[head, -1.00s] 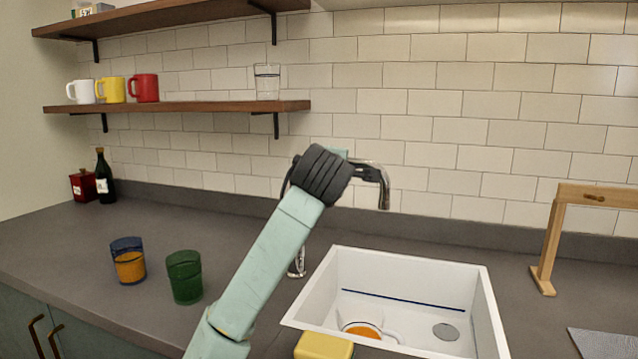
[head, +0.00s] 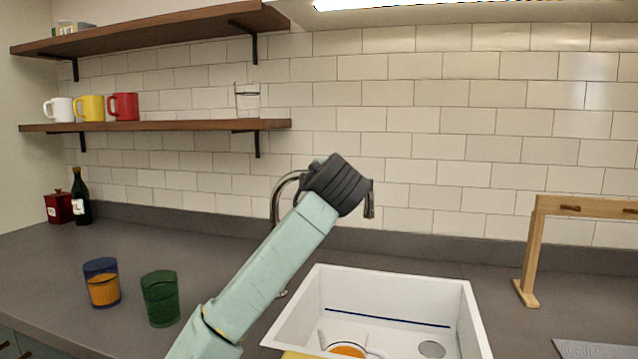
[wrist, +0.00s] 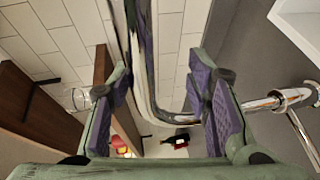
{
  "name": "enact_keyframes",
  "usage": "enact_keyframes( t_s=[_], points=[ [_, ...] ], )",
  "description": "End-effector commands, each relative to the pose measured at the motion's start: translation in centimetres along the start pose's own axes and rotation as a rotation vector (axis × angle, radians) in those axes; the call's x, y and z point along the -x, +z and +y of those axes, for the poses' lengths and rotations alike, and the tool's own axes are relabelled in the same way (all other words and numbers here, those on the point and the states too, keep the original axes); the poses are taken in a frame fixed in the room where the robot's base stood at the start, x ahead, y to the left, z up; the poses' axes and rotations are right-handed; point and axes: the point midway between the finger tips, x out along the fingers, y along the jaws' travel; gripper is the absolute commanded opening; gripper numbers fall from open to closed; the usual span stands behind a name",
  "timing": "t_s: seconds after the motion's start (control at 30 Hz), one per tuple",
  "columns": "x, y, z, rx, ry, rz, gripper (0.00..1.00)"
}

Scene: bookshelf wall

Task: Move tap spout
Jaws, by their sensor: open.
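The chrome tap spout (head: 279,194) curves up behind my wrist in the head view, and its down-turned end shows just right of my wrist. In the wrist view the spout (wrist: 147,85) runs as a shiny bent tube between the two fingers of my gripper (wrist: 162,88). My gripper is open, with the purple pads apart on either side of the spout. The tube lies nearer the left pad; I cannot tell if it touches. In the head view my wrist hides the fingers and the middle of the spout.
A white sink (head: 395,285) lies below, with a cup of orange contents in it. A blue glass (head: 101,283) and a green glass (head: 161,299) stand on the counter at left. Wooden shelves (head: 160,125) hold mugs. A wooden stand (head: 530,250) is at right.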

Motion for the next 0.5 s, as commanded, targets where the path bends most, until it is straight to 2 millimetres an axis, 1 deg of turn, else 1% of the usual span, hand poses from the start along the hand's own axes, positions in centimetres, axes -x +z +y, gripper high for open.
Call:
enact_keyframes(
  t_s=[0.3,0.37,0.47,0.5],
  points=[
    [0.2,0.0,0.0,0.000,0.000,0.000,0.46],
    [0.7,0.0,0.0,0.001,0.000,0.000,0.46],
    [2.1,-0.1,0.1,-0.001,0.002,0.000,0.46],
    [2.9,-0.1,0.1,-0.003,0.003,0.001,0.46]
  ],
)
